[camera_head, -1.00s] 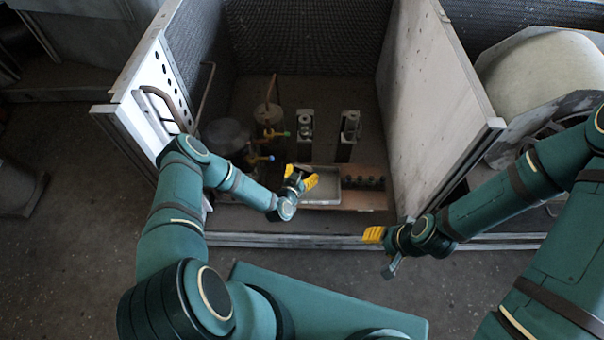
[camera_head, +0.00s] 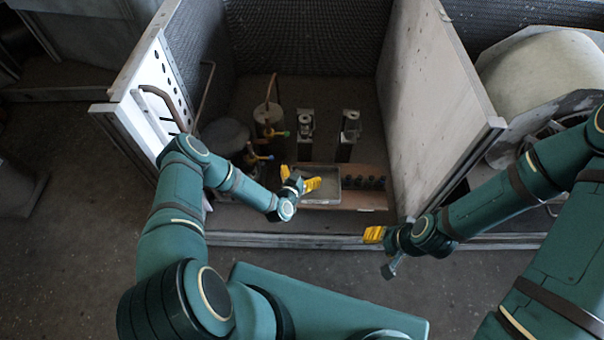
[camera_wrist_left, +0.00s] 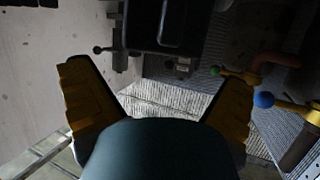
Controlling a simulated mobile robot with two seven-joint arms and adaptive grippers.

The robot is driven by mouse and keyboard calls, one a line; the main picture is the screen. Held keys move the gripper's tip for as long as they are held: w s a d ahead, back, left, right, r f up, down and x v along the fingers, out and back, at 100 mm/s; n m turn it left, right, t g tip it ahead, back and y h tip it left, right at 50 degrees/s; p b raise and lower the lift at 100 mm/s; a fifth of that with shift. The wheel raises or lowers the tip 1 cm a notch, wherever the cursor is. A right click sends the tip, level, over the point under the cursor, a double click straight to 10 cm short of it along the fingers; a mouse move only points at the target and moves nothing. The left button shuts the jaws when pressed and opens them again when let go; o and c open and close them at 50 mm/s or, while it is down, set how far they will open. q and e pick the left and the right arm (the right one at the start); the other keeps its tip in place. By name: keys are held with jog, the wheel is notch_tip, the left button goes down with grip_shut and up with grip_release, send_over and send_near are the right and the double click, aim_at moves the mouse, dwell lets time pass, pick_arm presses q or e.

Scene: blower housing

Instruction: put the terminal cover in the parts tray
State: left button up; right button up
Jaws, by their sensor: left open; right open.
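My left gripper (camera_head: 299,178) is open over the front of the housing, at the left edge of a shallow grey tray (camera_head: 329,193), which looks like the parts tray. Its yellow fingers hide part of the tray. In the left wrist view the fingers of the left gripper (camera_wrist_left: 160,108) are wide apart with nothing seen between them. My right gripper (camera_head: 373,235) is open in front of the housing's front edge, apart from everything. I cannot pick out the terminal cover for certain in either view.
A brown board (camera_head: 364,200) with several dark knobs lies right of the tray. Two upright metal fittings (camera_head: 305,124) (camera_head: 350,126) stand behind it. Valves with coloured handles (camera_head: 262,156) stand at the left. Tall side walls (camera_head: 433,100) bound the housing.

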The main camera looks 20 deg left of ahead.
pick_arm(q)
jog(key=d+r+p+v, duration=0.1)
jog(key=p+v, duration=0.2)
jog(key=v, duration=0.9)
jog(key=s+d+r+n+g+h, duration=0.1)
jog(key=s+d+r+g, duration=0.3)
jog(key=s+r+g, duration=0.2)
jog(key=s+d+r+n+g+h, duration=0.1)
jog(key=s+d+r+g, duration=0.3)
jog(key=r, duration=0.5)
jog(key=s+g, duration=0.2)
jog(key=shift+s+n+g+h, duration=0.3)
jog(key=shift+g+h, duration=0.1)
